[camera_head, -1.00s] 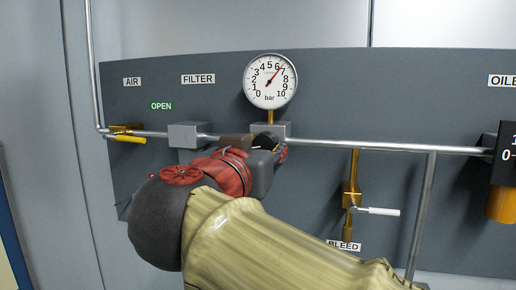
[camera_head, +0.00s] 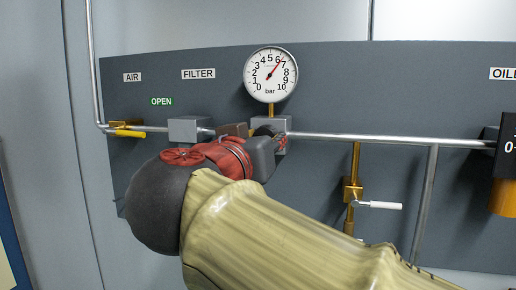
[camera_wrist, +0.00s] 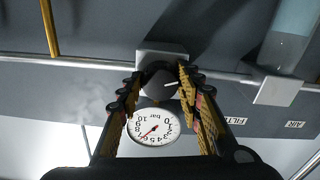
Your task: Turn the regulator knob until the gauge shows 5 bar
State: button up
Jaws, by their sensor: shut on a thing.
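The round white gauge (camera_head: 270,74), marked 0 to 10 bar, stands above the regulator block (camera_head: 280,123). Its red needle points between 6 and 7, nearer 6. In the wrist view the gauge (camera_wrist: 153,127) appears upside down below the regulator block (camera_wrist: 161,57). The dark round regulator knob (camera_wrist: 157,82) sits between my fingers, with a small white mark at its right. My gripper (camera_wrist: 160,85) is shut on the knob, one finger on each side. In the head view my gripper (camera_head: 270,150) is partly hidden by my wrist, and the knob is mostly hidden.
A metal pipe (camera_head: 390,141) runs along the grey panel. A yellow-handled valve (camera_head: 128,130) with an OPEN sign and the filter block (camera_head: 188,129) lie left.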

jog(key=n+b, duration=0.3)
jog(key=n, duration=0.6)
jog(key=shift+d+r+n+b, duration=0.1)
jog(key=shift+n+b, duration=0.2)
jog(key=shift+n, duration=0.1)
dwell(0.4)
jog(key=o, duration=1.2)
jog(key=shift+c, duration=0.2)
jog(key=shift+s, duration=0.1)
jog(key=v, duration=1.2)
jog(key=shift+n, duration=0.3)
